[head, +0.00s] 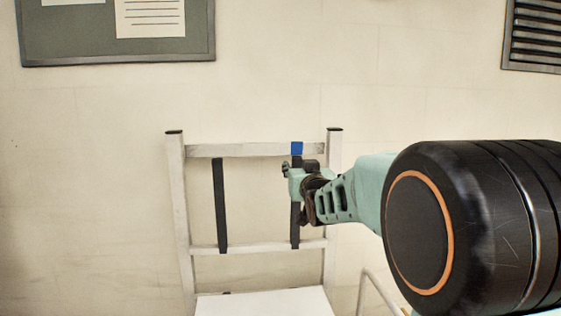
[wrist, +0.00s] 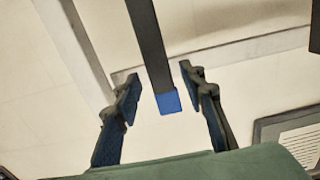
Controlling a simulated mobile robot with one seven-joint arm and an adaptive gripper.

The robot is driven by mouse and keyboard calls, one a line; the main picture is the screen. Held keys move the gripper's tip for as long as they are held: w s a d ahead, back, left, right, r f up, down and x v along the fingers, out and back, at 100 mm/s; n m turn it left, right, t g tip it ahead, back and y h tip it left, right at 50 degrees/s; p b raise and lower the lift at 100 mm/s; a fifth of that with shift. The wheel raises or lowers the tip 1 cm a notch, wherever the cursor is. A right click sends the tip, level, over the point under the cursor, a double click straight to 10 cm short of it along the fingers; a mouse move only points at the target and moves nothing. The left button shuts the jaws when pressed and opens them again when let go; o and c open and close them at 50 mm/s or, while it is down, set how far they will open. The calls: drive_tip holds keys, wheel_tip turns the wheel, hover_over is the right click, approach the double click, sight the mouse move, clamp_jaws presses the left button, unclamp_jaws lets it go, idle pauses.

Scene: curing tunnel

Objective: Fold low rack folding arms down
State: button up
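A pale rack frame (head: 176,210) stands against the wall. Two dark folding arms show on it, both upright against its rails. The right arm (head: 295,225) has a blue tip (head: 297,148) at its top; the left arm (head: 220,205) shows no blue. My gripper (head: 293,180) is at the upper part of the right arm, just below the blue tip, and partly hides it. In the wrist view my gripper (wrist: 160,74) is open, one finger on each side of the dark arm (wrist: 148,40), with gaps visible. The blue tip (wrist: 168,102) lies between the fingers.
A white flat surface (head: 265,303) sits at the rack's foot. A thin pale rail (head: 362,292) stands to its right. A notice board (head: 60,40) and a vent (head: 535,35) hang on the wall. The space left of the rack is clear.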

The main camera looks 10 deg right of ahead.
sight(298, 165)
drive_tip(key=shift+w+p, duration=0.35)
drive_tip(key=shift+w, duration=1.4)
clamp_jaws()
